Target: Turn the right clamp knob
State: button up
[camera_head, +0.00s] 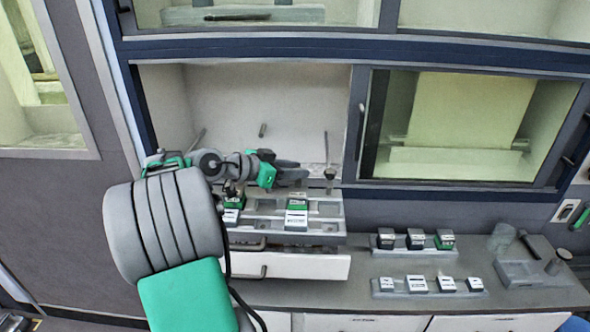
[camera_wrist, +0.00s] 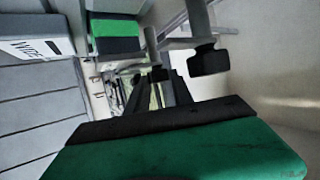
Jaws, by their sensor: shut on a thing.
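The right clamp knob (camera_head: 330,173) is a small dark knob on a short post at the right end of the grey fixture (camera_head: 325,225). My gripper (camera_head: 304,172) reaches in from the left, level with the knob. In the wrist view, my gripper's dark fingers (camera_wrist: 160,88) close in around a small dark knob (camera_wrist: 157,74). The exact contact is hard to see. Another black knob-like block (camera_wrist: 208,60) on a grey post shows to the right of the fingers, apart from them. My arm partly covers the fixture's left end.
Racks of small blocks (camera_head: 416,241) stand on the bench right. The recess wall (camera_head: 285,95) stands behind.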

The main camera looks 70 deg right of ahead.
grip_shut()
